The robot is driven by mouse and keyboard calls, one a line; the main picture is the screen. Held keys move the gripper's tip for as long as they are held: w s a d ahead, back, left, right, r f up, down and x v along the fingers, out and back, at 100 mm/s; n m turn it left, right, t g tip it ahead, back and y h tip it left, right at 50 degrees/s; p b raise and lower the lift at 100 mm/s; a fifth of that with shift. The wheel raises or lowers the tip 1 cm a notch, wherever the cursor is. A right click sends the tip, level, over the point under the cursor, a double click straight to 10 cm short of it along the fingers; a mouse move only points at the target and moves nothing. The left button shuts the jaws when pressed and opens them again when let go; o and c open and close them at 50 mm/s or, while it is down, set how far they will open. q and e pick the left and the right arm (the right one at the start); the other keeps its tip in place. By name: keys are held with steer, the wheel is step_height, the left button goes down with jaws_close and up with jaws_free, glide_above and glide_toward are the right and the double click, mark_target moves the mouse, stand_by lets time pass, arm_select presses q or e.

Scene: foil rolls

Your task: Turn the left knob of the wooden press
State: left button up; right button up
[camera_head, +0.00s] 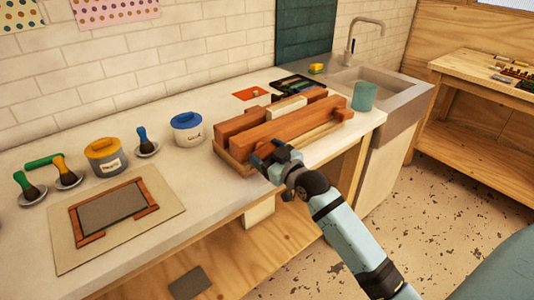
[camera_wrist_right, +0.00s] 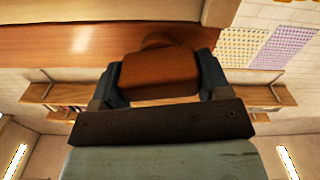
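The wooden press (camera_head: 300,122) lies on the counter, a long reddish-brown beam over a paler base. Its right knob (camera_head: 344,113) shows at the far end. My right gripper (camera_head: 270,156) is at the near left end of the press, over the left knob, and mostly hides it in the head view. In the right wrist view the brown left knob (camera_wrist_right: 160,74) sits between the two fingers of my right gripper (camera_wrist_right: 160,80), which appear to touch its sides. My left gripper is not in view.
A blue-lidded jar (camera_head: 187,130), a yellow-lidded jar (camera_head: 104,157) and brushes stand left of the press. A framed screen (camera_head: 112,207) lies on a board at the front left. A teal cup (camera_head: 363,96) stands right of the press, near the sink (camera_head: 385,88).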

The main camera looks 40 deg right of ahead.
steer(key=shift+c, duration=0.6)
steer(key=m+p, duration=0.1)
steer(key=p, duration=0.1)
steer(key=shift+r+p, duration=0.3)
steer(key=shift+r, duration=0.05)
steer(key=shift+m+p, duration=0.6)
steer(key=shift+m, duration=0.1)
steer(key=shift+f+m+p, duration=0.3)
steer(key=shift+m+p, duration=0.4)
steer(key=shift+m, duration=0.1)
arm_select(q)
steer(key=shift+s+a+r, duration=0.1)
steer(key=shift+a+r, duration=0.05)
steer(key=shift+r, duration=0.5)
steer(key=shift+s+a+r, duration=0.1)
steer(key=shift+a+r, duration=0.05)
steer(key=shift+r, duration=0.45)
arm_select(e)
steer(key=o, duration=0.9)
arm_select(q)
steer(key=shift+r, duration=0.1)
arm_select(e)
steer(key=shift+o, duration=0.2)
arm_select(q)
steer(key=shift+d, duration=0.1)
